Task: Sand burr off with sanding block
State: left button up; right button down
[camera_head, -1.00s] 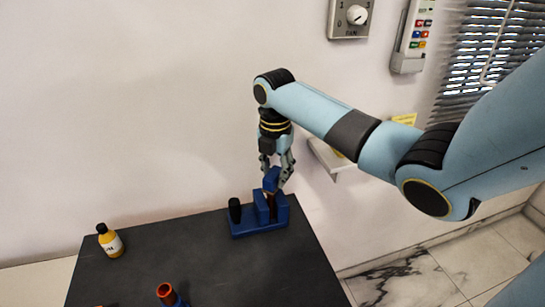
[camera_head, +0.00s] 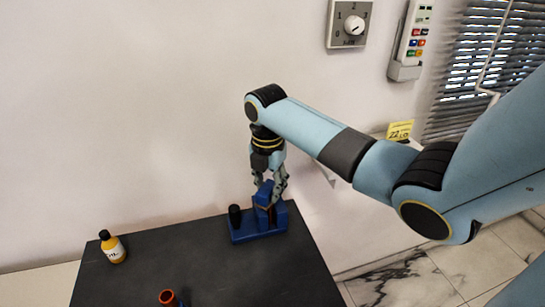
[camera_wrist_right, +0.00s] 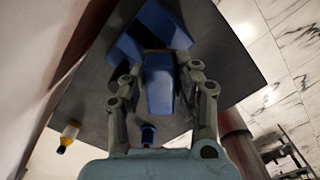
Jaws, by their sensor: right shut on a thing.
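My right gripper (camera_head: 270,184) is shut on a blue block (camera_head: 264,190), which I take to be the sanding block. The block also shows between the fingers in the right wrist view (camera_wrist_right: 160,88). It is held at the top of a blue rig (camera_head: 258,234) with a black upright knob at its left, at the table's far right. A brownish strip shows beside the block. Whether the block touches the rig, I cannot tell. I cannot make out the burr. My left gripper is not in view.
A yellow bottle with a black cap (camera_head: 112,247) stands at the dark table's (camera_head: 205,262) left. An orange-rimmed thing (camera_head: 167,297) is at the front. The table's middle is clear. A dial panel (camera_head: 349,24) and a remote (camera_head: 411,40) are on the wall behind.

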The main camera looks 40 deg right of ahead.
jog(key=shift+s+f, duration=0.15)
jog(key=shift+f, duration=0.1)
jog(key=shift+w+d, duration=0.25)
jog(key=shift+d, duration=0.35)
jog(key=shift+d+r, duration=0.1)
jog(key=shift+d, duration=0.05)
jog(key=shift+w+d+r, duration=0.3)
jog(key=shift+d+r, duration=0.35)
jog(key=shift+r, duration=0.25)
jog(key=r, duration=0.1)
jog(key=d+r, duration=0.1)
jog(key=r, duration=0.1)
jog(key=shift+w+d+r, duration=0.15)
jog(key=shift+w+d, duration=0.15)
